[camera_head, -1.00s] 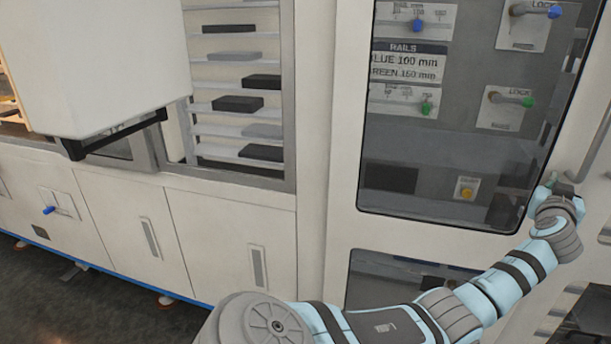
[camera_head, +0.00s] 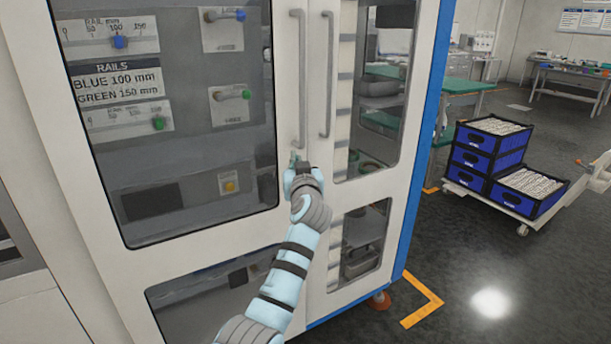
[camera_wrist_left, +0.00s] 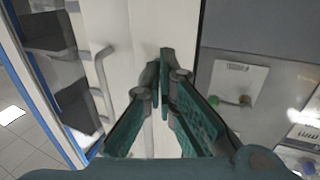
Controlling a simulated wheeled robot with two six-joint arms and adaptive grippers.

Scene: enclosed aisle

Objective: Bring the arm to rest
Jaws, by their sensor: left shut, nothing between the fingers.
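My left gripper (camera_head: 294,160) is at the end of my pale blue arm in the head view, in front of the cabinet doors. It appears just below the lower end of the left door handle (camera_head: 299,90). In the left wrist view, the green fingers (camera_wrist_left: 160,72) are together with nothing held between them. They point at the pale door frame (camera_wrist_left: 118,30). A door handle (camera_wrist_left: 103,75) shows left of the fingers there, apart from them. I cannot tell whether the gripper touches the door. My right gripper is not in view.
The left glass door (camera_head: 190,200) shows rail sliders and lock levers behind it. A second handle (camera_head: 327,80) is on the right door. A cart with blue crates (camera_head: 490,150) stands at the right. Open dark floor (camera_head: 450,260) lies between cart and cabinet.

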